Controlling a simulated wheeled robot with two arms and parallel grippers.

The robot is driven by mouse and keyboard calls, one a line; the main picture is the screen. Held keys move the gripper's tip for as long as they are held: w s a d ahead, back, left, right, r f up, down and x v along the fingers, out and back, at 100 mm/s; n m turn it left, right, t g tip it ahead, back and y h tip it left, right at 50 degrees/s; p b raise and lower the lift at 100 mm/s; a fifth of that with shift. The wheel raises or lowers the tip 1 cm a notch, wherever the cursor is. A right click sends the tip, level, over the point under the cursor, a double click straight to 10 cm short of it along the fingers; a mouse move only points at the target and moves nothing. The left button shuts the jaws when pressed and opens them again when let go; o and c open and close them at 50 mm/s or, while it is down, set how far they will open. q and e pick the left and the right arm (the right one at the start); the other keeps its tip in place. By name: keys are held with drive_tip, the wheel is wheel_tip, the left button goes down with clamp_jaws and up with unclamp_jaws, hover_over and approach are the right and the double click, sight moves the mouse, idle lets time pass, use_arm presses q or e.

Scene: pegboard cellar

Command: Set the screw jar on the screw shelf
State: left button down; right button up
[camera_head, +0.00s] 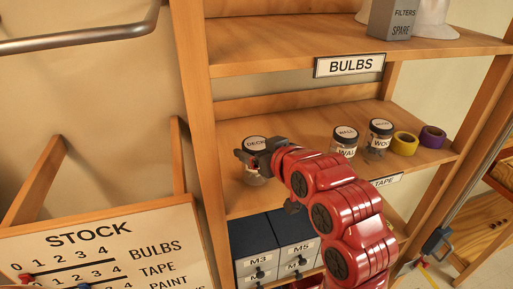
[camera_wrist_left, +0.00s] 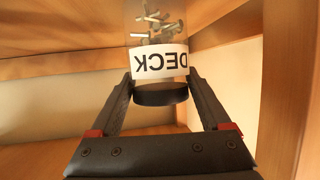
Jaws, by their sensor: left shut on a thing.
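My left gripper (camera_head: 250,158) is at the left end of the middle shelf (camera_head: 290,119), shut on a clear jar with a dark lid and a white DECK label (camera_head: 256,143). In the left wrist view the screw jar (camera_wrist_left: 158,62) appears upside down with loose screws inside, and the fingers (camera_wrist_left: 160,84) sit on both sides near the lid. My red arm hides part of the shelf front. I cannot tell whether the jar's base touches the board. My right gripper is not in view.
Jars labelled WALL (camera_head: 344,142) and WOOD (camera_head: 380,137), a yellow tape roll (camera_head: 404,143) and a purple one (camera_head: 432,137) stand to the right. A BULBS sign (camera_head: 349,66) marks the shelf above. Drawers (camera_head: 254,247) sit below; a stock board (camera_head: 105,245) stands left.

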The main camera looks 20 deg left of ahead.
use_arm(q)
drive_tip(key=shift+a+f, duration=0.15)
drive_tip(key=shift+f, duration=0.55)
unclamp_jaws()
drive_tip(key=shift+s+d, duration=0.1)
drive_tip(key=shift+d, duration=0.15)
drive_tip(key=b+v, duration=0.5)
drive_tip(key=v, duration=0.6)
drive_tip(key=shift+s+r+b, duration=0.2)
drive_tip(key=shift+r+b, duration=0.1)
drive_tip(key=shift+r, duration=0.1)
drive_tip(key=shift+d, duration=0.15)
